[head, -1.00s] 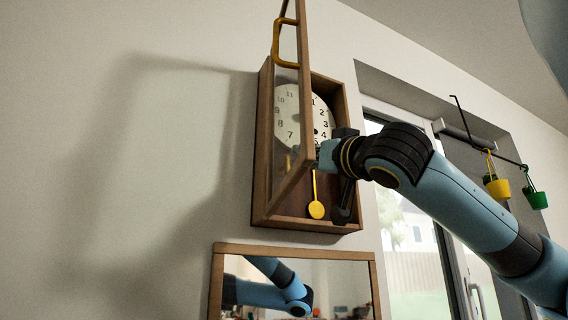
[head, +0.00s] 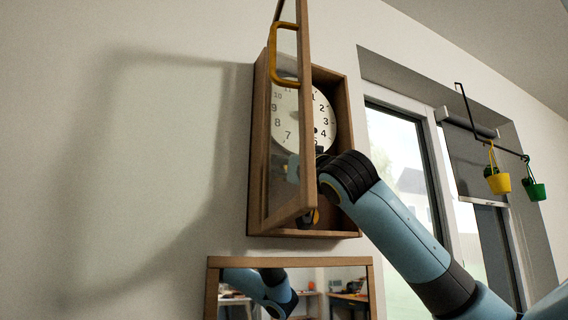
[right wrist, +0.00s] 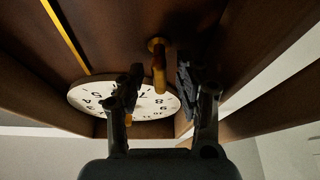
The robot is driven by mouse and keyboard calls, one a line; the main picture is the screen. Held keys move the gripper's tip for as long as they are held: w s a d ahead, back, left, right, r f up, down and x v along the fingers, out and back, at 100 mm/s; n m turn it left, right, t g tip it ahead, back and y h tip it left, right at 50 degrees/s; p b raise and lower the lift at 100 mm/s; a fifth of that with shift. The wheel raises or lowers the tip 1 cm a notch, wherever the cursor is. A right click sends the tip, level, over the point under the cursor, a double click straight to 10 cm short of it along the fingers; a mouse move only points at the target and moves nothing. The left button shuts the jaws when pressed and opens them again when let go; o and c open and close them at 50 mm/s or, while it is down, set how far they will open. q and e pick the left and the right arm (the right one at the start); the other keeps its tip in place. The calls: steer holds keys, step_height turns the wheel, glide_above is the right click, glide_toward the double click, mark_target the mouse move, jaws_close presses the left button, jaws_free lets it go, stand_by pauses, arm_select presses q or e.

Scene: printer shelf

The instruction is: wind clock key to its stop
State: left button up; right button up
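The wall clock's wooden case (head: 258,150) hangs with its glazed door (head: 305,110) swung open, a yellow handle (head: 285,55) on the door. The white dial (head: 325,120) shows past the door edge. In the right wrist view the dial (right wrist: 150,106) appears upside down. A brass key (right wrist: 157,58) with a round base sticks out from the dark back panel. My right gripper (right wrist: 158,80) is open, one finger on each side of the key, with gaps visible. In the head view its fingers are mostly hidden behind the door. My left gripper is out of view.
A brass pendulum rod (right wrist: 66,36) runs beside the key. A framed mirror (head: 212,290) hangs below the clock. A window (head: 400,150) is at right, with yellow (head: 499,184) and green (head: 537,192) pots hanging from a black rail. The wall left of the clock is bare.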

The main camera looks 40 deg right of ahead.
steer(key=c, duration=0.7)
jaws_close()
stand_by(0.6)
steer(key=o, duration=0.7)
jaws_free()
steer(key=shift+d, duration=0.15)
